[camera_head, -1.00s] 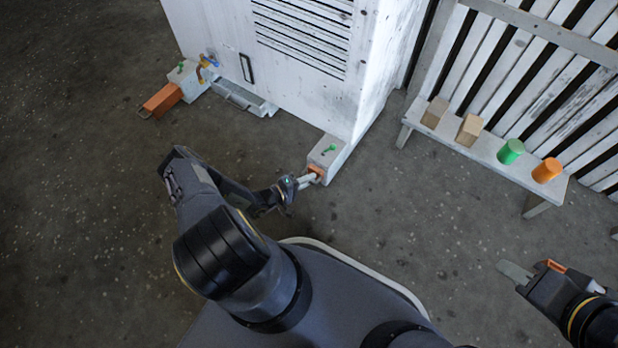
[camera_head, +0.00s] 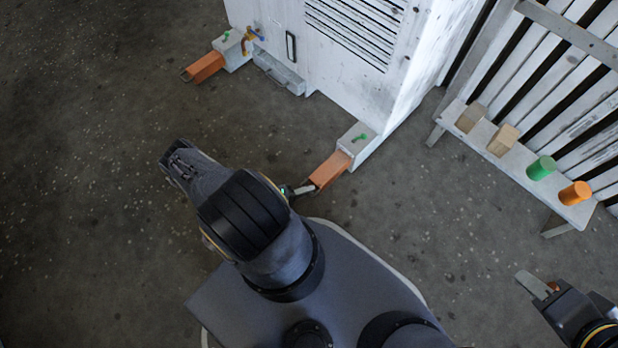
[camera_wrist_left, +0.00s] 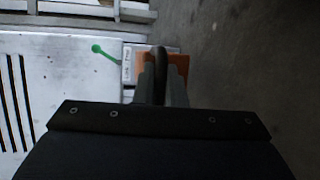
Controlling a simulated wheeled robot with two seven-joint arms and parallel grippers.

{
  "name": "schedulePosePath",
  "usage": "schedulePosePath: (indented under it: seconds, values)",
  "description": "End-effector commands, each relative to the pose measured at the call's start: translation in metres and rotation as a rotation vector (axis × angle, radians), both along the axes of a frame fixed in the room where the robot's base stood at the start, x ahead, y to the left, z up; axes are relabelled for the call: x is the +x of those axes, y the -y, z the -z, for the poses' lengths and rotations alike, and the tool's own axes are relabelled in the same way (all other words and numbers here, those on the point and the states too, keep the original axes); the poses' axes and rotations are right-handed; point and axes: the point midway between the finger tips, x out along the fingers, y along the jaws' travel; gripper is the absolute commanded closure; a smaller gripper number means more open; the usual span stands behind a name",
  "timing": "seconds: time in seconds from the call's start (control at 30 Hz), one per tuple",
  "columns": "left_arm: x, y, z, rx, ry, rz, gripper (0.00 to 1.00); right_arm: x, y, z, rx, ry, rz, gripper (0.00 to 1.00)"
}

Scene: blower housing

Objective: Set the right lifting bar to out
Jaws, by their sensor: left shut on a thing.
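The right lifting bar (camera_head: 330,170) is an orange bar that sticks out from the white foot block (camera_head: 357,143) at the near right corner of the white housing. A green pin (camera_head: 361,137) stands on that block. My left gripper (camera_head: 306,188) is shut at the bar's outer end, mostly hidden behind my arm. In the left wrist view, the fingers (camera_wrist_left: 161,85) close on the bar's dark handle in front of the orange bar (camera_wrist_left: 180,68). The green pin (camera_wrist_left: 104,54) shows beside it. My right gripper (camera_head: 536,284) is at the lower right, away from the bar; its finger gap is unclear.
The left lifting bar (camera_head: 206,67) also sticks out at the far left corner, beside a yellow tap (camera_head: 250,38) and a grey tray (camera_head: 279,72). A bench (camera_head: 528,178) with wooden blocks and green and orange cylinders stands at the right. Floor left is clear.

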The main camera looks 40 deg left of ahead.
Motion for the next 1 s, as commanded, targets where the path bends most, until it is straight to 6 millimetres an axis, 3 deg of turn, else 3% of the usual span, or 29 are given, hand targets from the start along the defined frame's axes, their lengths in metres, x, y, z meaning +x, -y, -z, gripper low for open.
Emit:
schedulePosePath:
  seconds: [0.17,0.2,0.37,0.67,1.0]
  values:
    - [-0.006,0.000,0.001,0.001,-0.008,0.004,1.00,0.000,0.000,-0.001,0.000,0.000,0.000,0.68]
    - [-0.006,0.000,0.001,0.001,-0.008,0.005,0.87,0.000,0.000,-0.001,0.000,0.000,0.000,0.68]
    - [-0.005,0.000,0.001,0.001,-0.007,0.004,0.67,0.000,0.000,-0.001,0.000,0.000,0.000,0.68]
    - [-0.005,-0.001,0.000,0.001,-0.005,0.002,0.67,0.000,0.000,-0.001,0.000,0.000,0.000,0.68]
    - [-0.051,-0.025,-0.010,0.004,-0.008,0.001,0.67,0.000,0.000,-0.014,0.000,0.000,0.000,0.68]
